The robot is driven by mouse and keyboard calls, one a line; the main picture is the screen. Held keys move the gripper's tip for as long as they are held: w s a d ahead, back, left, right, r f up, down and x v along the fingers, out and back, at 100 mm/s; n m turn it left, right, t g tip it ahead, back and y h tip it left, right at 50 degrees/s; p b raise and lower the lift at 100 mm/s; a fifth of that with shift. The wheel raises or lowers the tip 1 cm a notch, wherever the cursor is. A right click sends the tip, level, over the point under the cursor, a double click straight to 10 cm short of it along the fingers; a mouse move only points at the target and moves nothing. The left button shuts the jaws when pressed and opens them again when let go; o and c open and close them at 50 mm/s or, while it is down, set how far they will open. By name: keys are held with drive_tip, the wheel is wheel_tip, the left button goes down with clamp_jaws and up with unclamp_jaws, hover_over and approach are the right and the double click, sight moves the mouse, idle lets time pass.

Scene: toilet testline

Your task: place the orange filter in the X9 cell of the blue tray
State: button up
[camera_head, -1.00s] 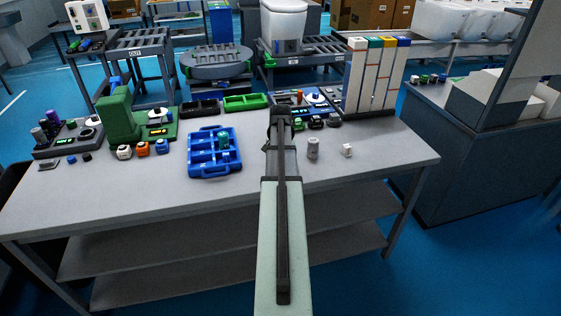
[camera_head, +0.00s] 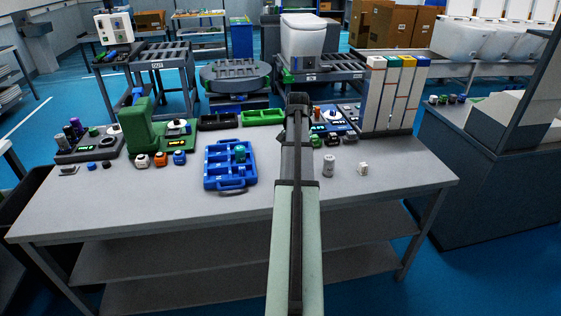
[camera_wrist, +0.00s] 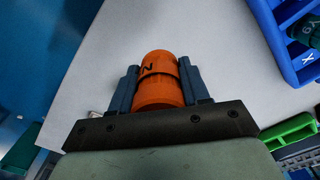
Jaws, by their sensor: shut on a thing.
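In the wrist view, my gripper (camera_wrist: 160,88) is shut on the orange filter (camera_wrist: 158,78), a cylinder with a dark band and a dark marking, held between the two blue-grey fingers. In the head view my arm hides the gripper and the filter. The blue tray (camera_head: 211,187) lies on the table left of my arm, with a dark green cylinder (camera_head: 240,154) standing in one of its right-hand cells. The tray's edge (camera_wrist: 278,42) also shows at the upper right of the wrist view, apart from the filter, with a white X label. The full cell labels are not readable.
A grey cylinder (camera_head: 329,166) and a small white cube (camera_head: 363,169) stand right of my arm. A green device (camera_head: 140,130), small coloured blocks (camera_head: 160,159) and black and green bins (camera_head: 262,118) stand left of and behind the tray. The table front is clear.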

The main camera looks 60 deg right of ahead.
drive_tip(key=w+d, duration=0.3)
drive_tip(key=w, duration=2.7)
drive_tip(key=shift+w+d+f, duration=0.1)
drive_tip(key=shift+d+f, duration=0.05)
drive_tip(key=shift+f, duration=4.25)
drive_tip(key=shift+f, duration=0.1)
drive_tip(key=o, duration=0.8)
wheel_tip(320, 180, up, 12)
